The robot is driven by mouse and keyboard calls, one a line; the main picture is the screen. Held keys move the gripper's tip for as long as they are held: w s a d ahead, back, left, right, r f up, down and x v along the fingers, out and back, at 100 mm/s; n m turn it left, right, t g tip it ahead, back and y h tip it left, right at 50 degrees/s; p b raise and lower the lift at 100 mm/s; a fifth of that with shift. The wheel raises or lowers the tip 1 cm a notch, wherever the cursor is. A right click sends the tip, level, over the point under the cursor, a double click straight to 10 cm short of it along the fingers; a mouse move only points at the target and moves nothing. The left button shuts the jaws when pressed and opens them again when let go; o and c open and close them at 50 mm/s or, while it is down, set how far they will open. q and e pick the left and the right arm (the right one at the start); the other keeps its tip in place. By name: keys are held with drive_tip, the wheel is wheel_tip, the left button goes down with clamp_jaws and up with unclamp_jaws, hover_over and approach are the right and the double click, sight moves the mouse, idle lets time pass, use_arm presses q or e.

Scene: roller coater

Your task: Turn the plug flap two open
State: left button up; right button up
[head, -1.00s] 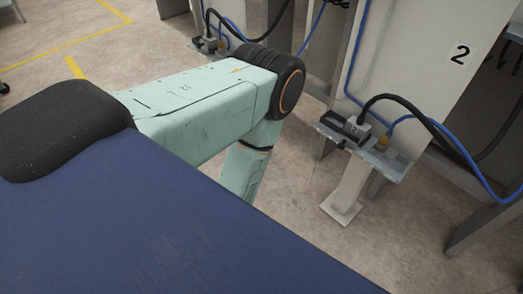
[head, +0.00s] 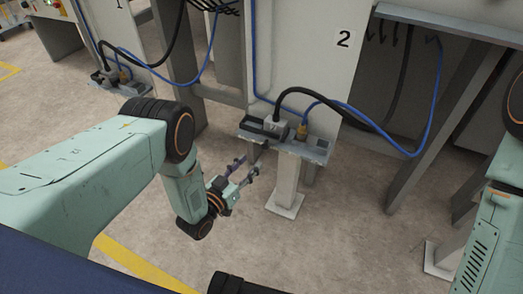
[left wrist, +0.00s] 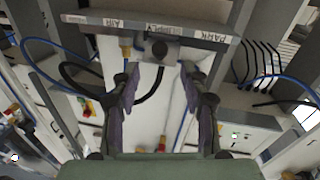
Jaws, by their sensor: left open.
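Station two's socket shelf (head: 316,153) is a grey plate on a post, below the sign "2" (head: 344,39). A dark, low part (head: 261,127) lies at its left end; I cannot tell whether this is the plug flap or how far open it is. A grey plug (head: 276,126) with a black cable sits beside it, then a brass fitting (head: 302,131) with a blue hose. My left gripper (head: 248,169) is open and empty, left of the post and below the shelf. In the left wrist view its fingers (left wrist: 160,88) stand apart, with the labelled shelf edge (left wrist: 150,26) above them.
My right arm shows at the right edge; its gripper is out of view. A similar shelf (head: 118,79) stands further left at station "1". The black cable (head: 323,101) and blue hose (head: 375,125) arch right of the shelf. Floor around the post is clear.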

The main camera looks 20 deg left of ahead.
use_arm(q)
drive_tip(key=b+x, duration=0.2)
drive_tip(key=x, duration=0.5)
drive_tip(key=shift+w+b, duration=0.3)
drive_tip(key=shift+d, duration=0.1)
clamp_jaws()
